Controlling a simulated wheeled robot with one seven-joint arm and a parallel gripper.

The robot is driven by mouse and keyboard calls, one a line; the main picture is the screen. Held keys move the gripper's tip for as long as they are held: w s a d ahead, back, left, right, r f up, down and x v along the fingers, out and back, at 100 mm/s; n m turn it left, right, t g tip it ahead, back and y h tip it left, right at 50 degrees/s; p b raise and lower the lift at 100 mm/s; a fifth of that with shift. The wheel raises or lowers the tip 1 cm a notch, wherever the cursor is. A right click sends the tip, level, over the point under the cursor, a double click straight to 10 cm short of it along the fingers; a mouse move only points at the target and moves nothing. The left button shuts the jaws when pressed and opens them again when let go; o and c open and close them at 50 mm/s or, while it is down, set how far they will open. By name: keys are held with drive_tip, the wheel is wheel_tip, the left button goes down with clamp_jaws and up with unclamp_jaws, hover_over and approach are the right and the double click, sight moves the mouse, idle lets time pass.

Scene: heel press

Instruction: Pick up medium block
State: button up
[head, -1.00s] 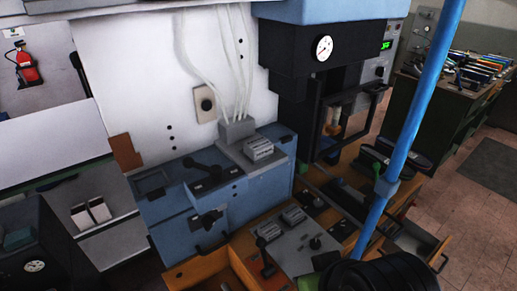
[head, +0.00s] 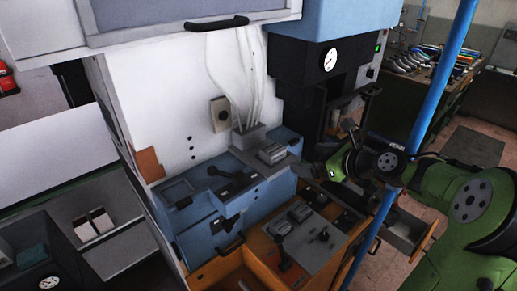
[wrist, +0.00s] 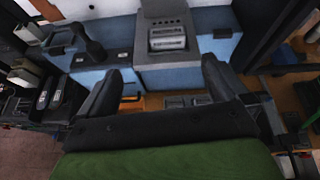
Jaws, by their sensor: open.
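A grey ribbed block (head: 272,153) sits on the grey ledge of the blue cabinet. It also shows in the wrist view (wrist: 167,38), ahead of the fingers. Two similar blocks (head: 300,212) and (head: 281,228) stand side by side on the grey plate of the orange bench. I cannot tell for sure which is the medium block. My gripper (head: 318,172) is to the right of the ledge block, apart from it. In the wrist view, its dark fingers (wrist: 158,84) are spread wide with nothing between them, and the palm hides part of the bench.
A blue upright pole (head: 428,115) stands at the right, close to my arm. The dark press with a dial (head: 330,60) stands behind the gripper. An open drawer (head: 405,230) juts out at the right.

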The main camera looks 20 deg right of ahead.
drive_tip(key=m, duration=0.1)
approach(273, 148)
drive_tip(key=shift+t, duration=0.3)
drive_tip(key=x, duration=0.4)
drive_tip(key=shift+s+a+f, duration=0.1)
drive_tip(key=shift+s+f, duration=0.1)
drive_tip(key=shift+f, duration=0.05)
drive_tip(key=x, duration=0.4)
drive_tip(key=shift+w+f, duration=0.15)
drive_tip(key=shift+w, duration=0.25)
drive_tip(key=shift+s, duration=0.15)
drive_tip(key=shift+c, duration=0.2)
drive_tip(key=shift+s, duration=0.1)
drive_tip(key=shift+c, duration=1.2)
drive_tip(key=c, duration=1)
